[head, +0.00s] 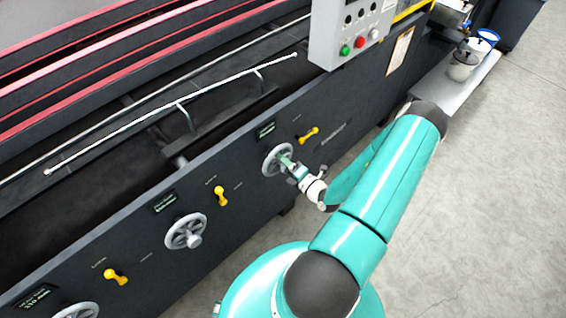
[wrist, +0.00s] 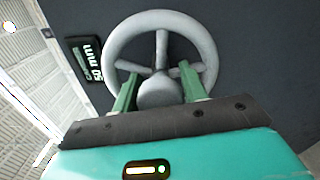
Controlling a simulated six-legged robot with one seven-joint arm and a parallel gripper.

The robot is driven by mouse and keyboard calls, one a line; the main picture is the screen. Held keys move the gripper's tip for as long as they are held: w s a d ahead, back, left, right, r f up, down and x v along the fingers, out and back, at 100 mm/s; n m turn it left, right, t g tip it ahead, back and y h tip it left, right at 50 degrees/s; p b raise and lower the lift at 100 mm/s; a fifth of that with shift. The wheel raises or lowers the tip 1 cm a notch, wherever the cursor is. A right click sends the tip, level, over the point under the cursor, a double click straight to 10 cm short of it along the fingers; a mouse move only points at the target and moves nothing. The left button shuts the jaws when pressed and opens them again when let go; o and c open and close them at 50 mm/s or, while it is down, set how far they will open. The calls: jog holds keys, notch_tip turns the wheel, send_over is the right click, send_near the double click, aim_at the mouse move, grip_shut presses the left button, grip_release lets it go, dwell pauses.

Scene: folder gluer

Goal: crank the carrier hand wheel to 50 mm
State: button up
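The carrier hand wheel (head: 270,172) is a grey spoked wheel on the dark machine front in the head view. My gripper (head: 284,160) is at this wheel. A small display (wrist: 88,60) beside the wheel appears turned and seems to read 59 mm.
A yellow lever (head: 309,135) sits right of the wheel. Another yellow lever (head: 221,196) and a second hand wheel (head: 184,234) are to the left. A control box (head: 345,35) juts out above. Open grey floor (head: 480,200) lies to the right.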

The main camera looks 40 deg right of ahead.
jog(key=shift+o, duration=1.4)
jog(key=shift+s, duration=0.1)
jog(key=s, duration=1.3)
jog(key=shift+s+d, duration=0.2)
jog(key=shift+s, duration=0.1)
jog(key=w+a+r+n+g+y, duration=0.45)
jog(key=a+r+n+g, duration=0.45)
jog(key=n, duration=0.5)
jog(key=w+a+r+n+g+y, duration=0.3)
jog(key=a+r+n+g+y, duration=0.3)
jog(key=r+n, duration=0.65)
jog(key=s+a+r+n+t+h, duration=0.1)
jog(key=s+a+r+n+h, duration=0.1)
jog(key=a+r+n+h, duration=0.3)
jog(key=s+a+r+n+t+h, duration=0.1)
jog(key=s+a+r+n+h, duration=0.2)
jog(key=r+n, duration=1.1)
jog(key=a+n+h, duration=0.3)
jog(key=a+n, duration=0.1)
jog(key=n, duration=0.2)
jog(key=shift+s+a+r+t, duration=0.2)
jog(key=shift+a+t, duration=0.1)
jog(key=shift+a, duration=0.05)
